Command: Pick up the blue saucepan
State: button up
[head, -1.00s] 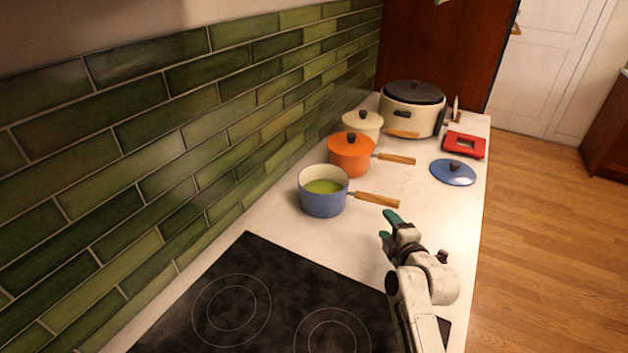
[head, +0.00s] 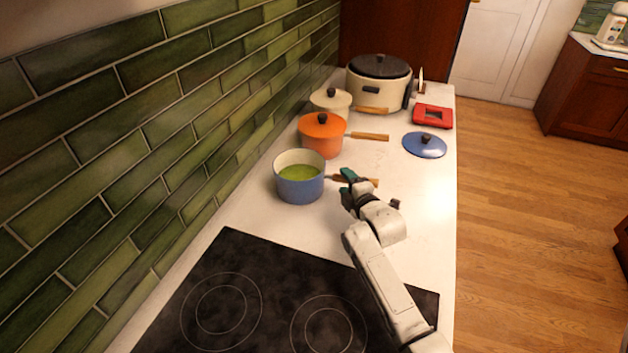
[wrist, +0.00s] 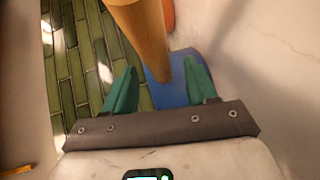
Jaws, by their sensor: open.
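The blue saucepan (head: 299,190) stands upright on the white counter, lidless, with green contents. Its wooden handle (head: 336,179) points right. My gripper (head: 347,184) is open at the handle, which it partly hides in the head view. In the wrist view, the handle (wrist: 140,35) runs down from the top edge to between the two teal fingers, with a gap on each side. Part of the blue pan (wrist: 172,92) shows beyond the fingers. The pan is not held.
An orange lidded pot (head: 322,140), a cream lidded pot (head: 330,101) and a large cooker (head: 378,85) stand behind. A blue lid (head: 425,146) and a red trivet (head: 433,122) lie to the right. The black cooktop (head: 240,285) is in front, the green tile wall (head: 120,130) left.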

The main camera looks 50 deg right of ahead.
aim_at(342, 179)
jog(key=x, duration=0.1)
jog(key=b+x, duration=0.1)
jog(key=x, duration=0.1)
jog(key=shift+f, duration=0.25)
jog(key=shift+w+d+f+b, duration=0.15)
jog(key=shift+w+b, duration=0.05)
jog(key=shift+b, duration=0.35)
jog(key=shift+w+d+b, duration=0.3)
jog(key=shift+w+b, duration=0.2)
jog(key=shift+b, duration=0.2)
jog(key=shift+r, duration=0.2)
jog(key=shift+c, duration=0.4)
grip_shut()
jog(key=shift+r, duration=0.1)
